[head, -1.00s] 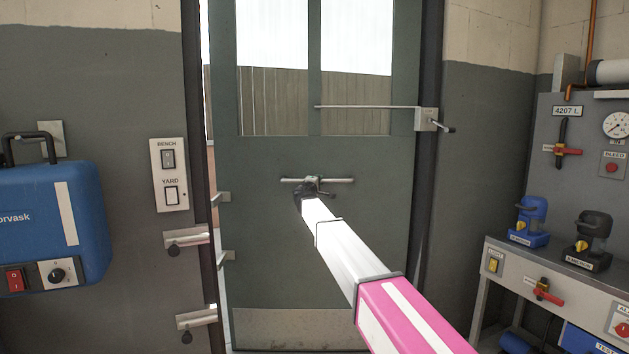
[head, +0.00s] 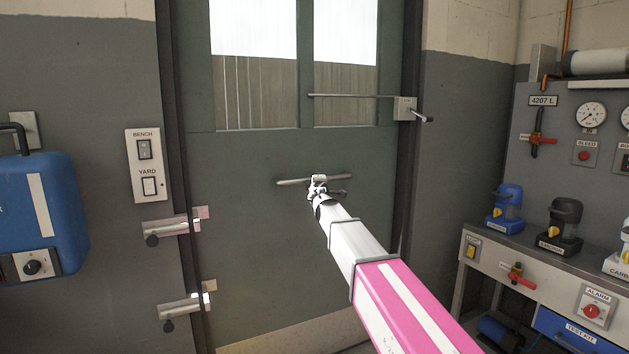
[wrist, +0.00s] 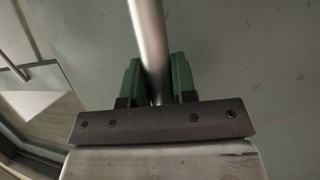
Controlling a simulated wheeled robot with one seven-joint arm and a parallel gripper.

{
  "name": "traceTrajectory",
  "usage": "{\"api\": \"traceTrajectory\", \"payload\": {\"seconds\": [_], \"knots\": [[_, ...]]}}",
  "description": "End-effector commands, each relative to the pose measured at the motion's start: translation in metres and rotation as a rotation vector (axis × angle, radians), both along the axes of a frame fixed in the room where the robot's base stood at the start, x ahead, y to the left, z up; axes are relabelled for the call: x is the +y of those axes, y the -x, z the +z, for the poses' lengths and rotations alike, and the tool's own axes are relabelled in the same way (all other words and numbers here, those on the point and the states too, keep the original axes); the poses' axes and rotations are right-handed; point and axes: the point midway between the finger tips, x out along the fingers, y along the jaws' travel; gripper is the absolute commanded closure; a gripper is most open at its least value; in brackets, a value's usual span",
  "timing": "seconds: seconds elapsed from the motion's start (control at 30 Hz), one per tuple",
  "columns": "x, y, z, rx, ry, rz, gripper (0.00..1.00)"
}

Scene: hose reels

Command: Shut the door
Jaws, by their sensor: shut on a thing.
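The grey-green door (head: 240,160) has two window panes in its upper half and fills its frame in the head view. No bright gap shows along its left edge. A horizontal bar handle (head: 295,182) sits across its middle. My gripper (head: 318,184) is shut on this handle. In the wrist view the green finger pads of my gripper (wrist: 157,82) stand on both sides of the handle's metal bar (wrist: 149,38), against the door's face (wrist: 235,55). A lever rod (head: 350,96) with a small box runs across the door's upper right.
Two slide bolts (head: 168,228) (head: 182,308) are at the left jamb, and a switch plate (head: 145,165) is above them. A blue case (head: 40,215) hangs far left. A workbench (head: 530,270) with several devices stands at the right.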

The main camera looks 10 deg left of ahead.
Motion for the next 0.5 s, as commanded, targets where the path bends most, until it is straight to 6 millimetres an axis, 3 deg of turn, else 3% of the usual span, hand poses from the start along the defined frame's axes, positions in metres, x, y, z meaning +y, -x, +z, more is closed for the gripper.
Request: {"api": "traceTrajectory", "payload": {"seconds": [0.4, 0.43, 0.5], "knots": [[-0.0060, 0.0064, -0.0014, 0.001, -0.007, -0.001, 1.00], [-0.0061, 0.0065, -0.0014, 0.001, -0.007, -0.001, 0.71], [-0.0059, 0.0065, -0.0014, 0.001, -0.007, -0.001, 0.49]]}}
